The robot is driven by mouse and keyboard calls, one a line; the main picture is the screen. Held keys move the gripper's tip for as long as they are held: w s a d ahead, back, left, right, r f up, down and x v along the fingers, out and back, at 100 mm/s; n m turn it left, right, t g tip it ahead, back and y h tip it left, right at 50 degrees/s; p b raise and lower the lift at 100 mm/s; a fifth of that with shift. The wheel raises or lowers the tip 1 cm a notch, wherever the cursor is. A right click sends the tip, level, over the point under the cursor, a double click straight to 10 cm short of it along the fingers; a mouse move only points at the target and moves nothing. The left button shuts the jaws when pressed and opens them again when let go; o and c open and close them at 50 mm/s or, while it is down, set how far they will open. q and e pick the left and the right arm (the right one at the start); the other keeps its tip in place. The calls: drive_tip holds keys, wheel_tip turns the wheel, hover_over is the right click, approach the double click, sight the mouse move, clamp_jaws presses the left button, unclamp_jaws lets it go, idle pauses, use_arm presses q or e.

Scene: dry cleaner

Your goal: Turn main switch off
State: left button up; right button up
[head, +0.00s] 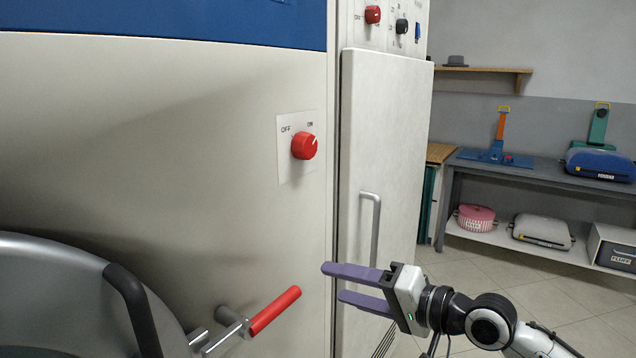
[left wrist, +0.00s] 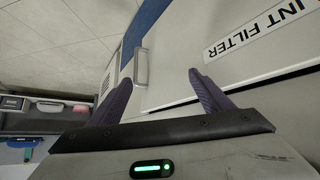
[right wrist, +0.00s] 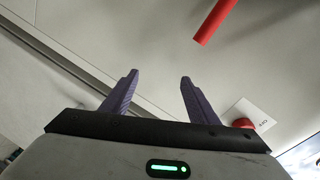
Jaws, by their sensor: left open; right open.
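The main switch is a red rotary knob (head: 304,146) on a white plate (head: 288,170) marked OFF and ON, on the beige machine front. The white mark on the knob points up right, toward ON. In the right wrist view the knob (right wrist: 243,124) shows at the lower right, beyond the right finger. My right gripper (head: 337,282) is open and empty, below and right of the knob, apart from it. My left gripper (left wrist: 160,85) shows only in its own wrist view, open and empty, facing a panel labelled LINT FILTER (left wrist: 258,28).
A red-handled lever (head: 274,311) sticks out below the knob, left of my right gripper. A round grey door (head: 60,290) fills the lower left. A tall panel with a vertical handle (head: 373,225) stands right of the knob. Another red knob (head: 373,15) is higher up. Shelves are at right.

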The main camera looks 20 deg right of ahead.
sight(311, 147)
drive_tip(key=s+d+r+m+t+y+p, duration=0.1)
drive_tip(key=d+r+m, duration=0.1)
drive_tip(key=r, duration=1)
drive_tip(key=d+r+m+y, duration=0.1)
drive_tip(key=d+r+m, duration=0.1)
drive_tip(key=r, duration=0.9)
drive_tip(key=p+x, duration=0.1)
drive_tip(key=x, duration=0.2)
drive_tip(key=p+x, duration=0.1)
drive_tip(key=x, duration=0.2)
drive_tip(key=p+x, duration=0.1)
drive_tip(key=x, duration=0.2)
drive_tip(key=shift+s+a+r, duration=0.1)
drive_tip(key=shift+a+r, duration=0.15)
drive_tip(key=shift+r, duration=0.15)
drive_tip(key=shift+w+a+f, duration=0.1)
drive_tip(key=shift+w+a, duration=0.3)
drive_tip(key=shift+w, duration=0.1)
drive_tip(key=c, duration=1)
drive_tip(key=shift+c, duration=0.2)
